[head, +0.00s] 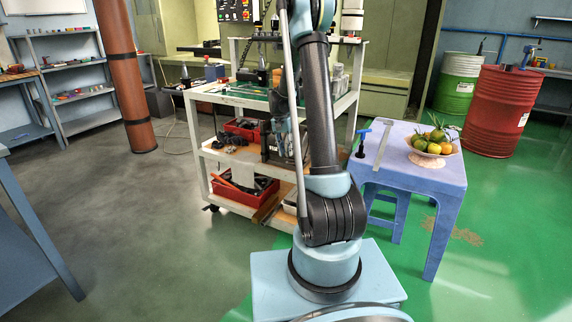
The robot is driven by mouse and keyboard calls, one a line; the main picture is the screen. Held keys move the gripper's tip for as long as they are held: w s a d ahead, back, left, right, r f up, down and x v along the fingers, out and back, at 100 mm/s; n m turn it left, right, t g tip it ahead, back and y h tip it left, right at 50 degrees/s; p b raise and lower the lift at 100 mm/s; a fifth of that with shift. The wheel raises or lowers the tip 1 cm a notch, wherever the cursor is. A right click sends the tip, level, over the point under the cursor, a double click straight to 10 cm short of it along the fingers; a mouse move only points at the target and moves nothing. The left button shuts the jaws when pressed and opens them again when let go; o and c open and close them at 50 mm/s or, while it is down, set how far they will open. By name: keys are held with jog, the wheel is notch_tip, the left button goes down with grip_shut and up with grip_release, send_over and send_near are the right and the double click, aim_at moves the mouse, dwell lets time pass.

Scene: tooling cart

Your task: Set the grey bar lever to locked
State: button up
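A pale grey bar (384,140), wider at its top end, stands on the lilac table (449,184), left of the fruit bowl. It looks like the grey bar lever, but its markings and its locked or unlocked position are too small to tell. A blue T-shaped handle (362,142) stands just left of it, apart from it. My arm rises through the middle of the picture and leaves at the top edge. My gripper cannot be made out, and nothing of mine visibly touches the lever.
A fruit bowl (433,158) stands on the lilac table, with a small stool (386,214) below. The white tooling cart (343,104) stands behind my arm, holding red bins (245,196). Red (503,110) and green (456,84) drums stand back right.

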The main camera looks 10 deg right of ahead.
aim_at(292, 163)
jog(key=shift+s+d+f, duration=0.1)
jog(key=shift+d+f, duration=0.05)
jog(key=shift+f, duration=1.05)
jog(key=shift+s+d+f, duration=0.1)
jog(key=shift+d+f, duration=0.1)
jog(key=shift+f, duration=1.05)
jog(key=shift+d+f, duration=0.15)
jog(key=shift+f, duration=1.05)
jog(key=shift+c, duration=0.4)
grip_shut()
